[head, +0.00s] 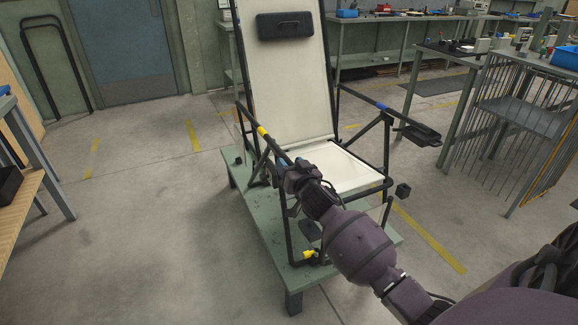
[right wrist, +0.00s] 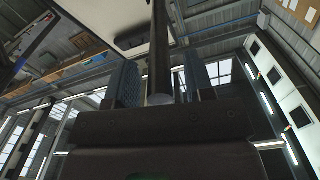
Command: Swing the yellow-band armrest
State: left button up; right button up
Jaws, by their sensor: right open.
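The yellow-band armrest (head: 272,143) is a dark bar on the left side of the lounger, with a yellow band (head: 262,131) near its middle. It slopes down toward me from the backrest. My right gripper (head: 287,168) is at the near end of this bar and hides that end. In the right wrist view, a dark bar (right wrist: 160,45) passes between the two open fingers of the gripper (right wrist: 160,82), with space on either side. Whether either finger touches it is unclear. My left gripper is out of view.
The lounger, with a cream backrest (head: 285,82) and seat (head: 335,165), stands on a green platform (head: 262,225). The opposite armrest has a blue band (head: 381,106) and a dark tray (head: 420,134).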

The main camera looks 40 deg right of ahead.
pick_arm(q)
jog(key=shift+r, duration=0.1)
pick_arm(e)
jog(key=shift+w, duration=0.15)
jog(key=c, duration=0.7)
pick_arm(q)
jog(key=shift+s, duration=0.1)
pick_arm(e)
grip_shut()
jog(key=r+p, duration=0.1)
jog(key=r, duration=0.1)
jog(key=r+p, duration=0.3)
jog(key=r, duration=0.1)
jog(key=shift+w+r, duration=0.1)
jog(key=shift+w, duration=0.2)
jog(key=shift+r+g+p, duration=0.3)
jog(key=shift+r+p, duration=0.05)
jog(key=shift+p, duration=0.3)
pick_arm(q)
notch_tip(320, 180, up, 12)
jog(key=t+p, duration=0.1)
jog(key=p, duration=0.7)
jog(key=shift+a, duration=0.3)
pick_arm(e)
notch_tip(320, 180, up, 7)
jog(key=w+g, duration=0.2)
jog(key=shift+d+y, duration=0.25)
jog(key=shift+y, duration=0.15)
jog(key=shift+s+f, duration=0.1)
